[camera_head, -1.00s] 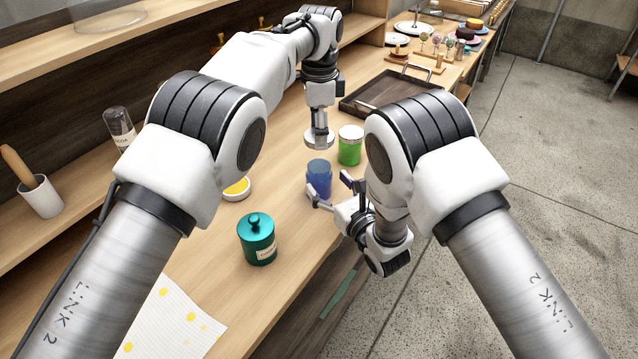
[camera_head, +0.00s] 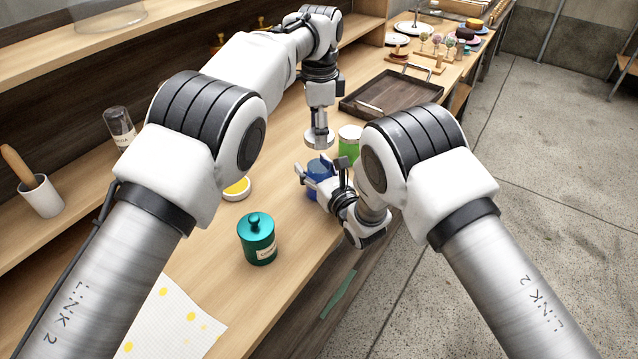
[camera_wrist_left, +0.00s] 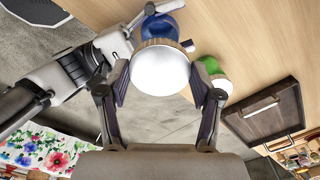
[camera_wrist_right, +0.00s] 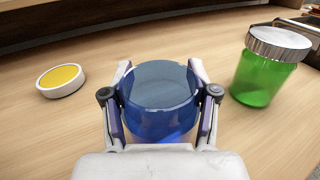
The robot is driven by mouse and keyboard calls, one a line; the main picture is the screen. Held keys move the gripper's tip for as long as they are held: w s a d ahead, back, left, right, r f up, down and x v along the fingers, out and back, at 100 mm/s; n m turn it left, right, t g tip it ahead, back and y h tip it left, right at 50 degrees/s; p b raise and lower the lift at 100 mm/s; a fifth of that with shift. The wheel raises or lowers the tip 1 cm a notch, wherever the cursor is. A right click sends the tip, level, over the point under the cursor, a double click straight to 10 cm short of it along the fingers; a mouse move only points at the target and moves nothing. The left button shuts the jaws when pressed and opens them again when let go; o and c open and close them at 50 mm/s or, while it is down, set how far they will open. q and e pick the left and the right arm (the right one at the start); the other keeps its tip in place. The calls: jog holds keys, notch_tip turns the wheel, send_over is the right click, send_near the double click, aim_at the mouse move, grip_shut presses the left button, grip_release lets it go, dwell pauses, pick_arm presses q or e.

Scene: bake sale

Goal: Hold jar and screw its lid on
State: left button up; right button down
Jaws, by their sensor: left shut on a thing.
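The blue see-through jar (camera_head: 318,186) stands upright and without a lid near the table's front edge. My right gripper (camera_head: 322,172) is open around it, a finger on each side; whether the pads touch it is hard to tell. The jar fills the space between the fingers in the right wrist view (camera_wrist_right: 158,100). My left gripper (camera_head: 319,128) points down, shut on a round lid (camera_wrist_left: 160,72) with a pale top and a brownish rim. The lid (camera_head: 319,142) is held level above and a little beyond the jar, apart from it.
A green jar with a silver lid (camera_wrist_right: 265,72) stands close to the right of the blue jar. A yellow-topped white dish (camera_wrist_right: 60,80) lies to the left. A teal canister (camera_head: 257,240) stands nearer, and a dark tray (camera_head: 390,97) lies behind.

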pick_arm(q)
jog(key=shift+f, duration=2.5)
jog(key=shift+f, duration=0.85)
jog(key=shift+f, duration=0.6)
jog(key=m, duration=1.9)
jog(key=shift+w, duration=0.1)
